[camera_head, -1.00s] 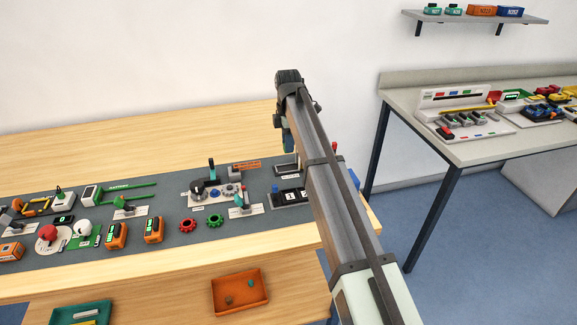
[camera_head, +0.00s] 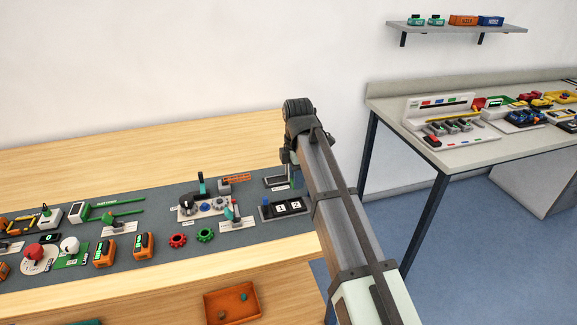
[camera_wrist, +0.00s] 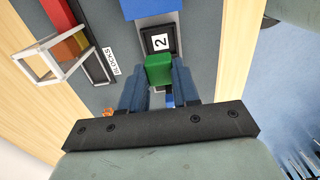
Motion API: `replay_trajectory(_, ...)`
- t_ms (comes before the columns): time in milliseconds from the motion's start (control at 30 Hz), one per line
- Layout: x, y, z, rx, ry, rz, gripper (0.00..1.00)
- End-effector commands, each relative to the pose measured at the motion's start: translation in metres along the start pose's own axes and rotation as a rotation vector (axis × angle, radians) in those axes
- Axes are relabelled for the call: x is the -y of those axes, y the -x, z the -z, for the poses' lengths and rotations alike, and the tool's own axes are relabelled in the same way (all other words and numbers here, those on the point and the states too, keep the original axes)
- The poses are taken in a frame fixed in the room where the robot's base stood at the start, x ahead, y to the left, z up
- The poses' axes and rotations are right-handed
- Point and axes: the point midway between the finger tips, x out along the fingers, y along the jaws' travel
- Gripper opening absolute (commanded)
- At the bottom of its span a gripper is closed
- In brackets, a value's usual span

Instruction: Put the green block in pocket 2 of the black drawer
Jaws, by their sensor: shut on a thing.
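The green block (camera_wrist: 159,70) is between the fingertips of my gripper (camera_wrist: 158,80) in the wrist view, and the gripper is shut on it. Just beyond the block in that view is the pocket marked 2 (camera_wrist: 159,42), dark-framed with a white number card. The block overlaps the pocket's near edge in the picture; the gap in height cannot be told. In the head view the black drawer (camera_head: 286,213) shows number cards 1 and 2 at the mat's right end.
A lever-and-gear fixture (camera_head: 205,205) is left of the drawer. An orange tray (camera_head: 232,303) sits lower in front. Bare wood lies behind the mat.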

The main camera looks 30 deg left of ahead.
Motion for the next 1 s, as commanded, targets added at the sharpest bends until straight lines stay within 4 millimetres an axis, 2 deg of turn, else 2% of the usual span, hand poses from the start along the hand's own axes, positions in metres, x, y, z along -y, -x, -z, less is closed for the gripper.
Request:
replay_trajectory(267, 0.002, -0.012, 0.000, 0.000, 0.000, 0.002, 0.04)
replay_trajectory(733, 0.001, -0.051, 0.000, 0.000, 0.000, 0.001, 0.04)
replay_trajectory(1000, 0.001, -0.058, 0.000, 0.000, 0.000, 0.001, 0.04)
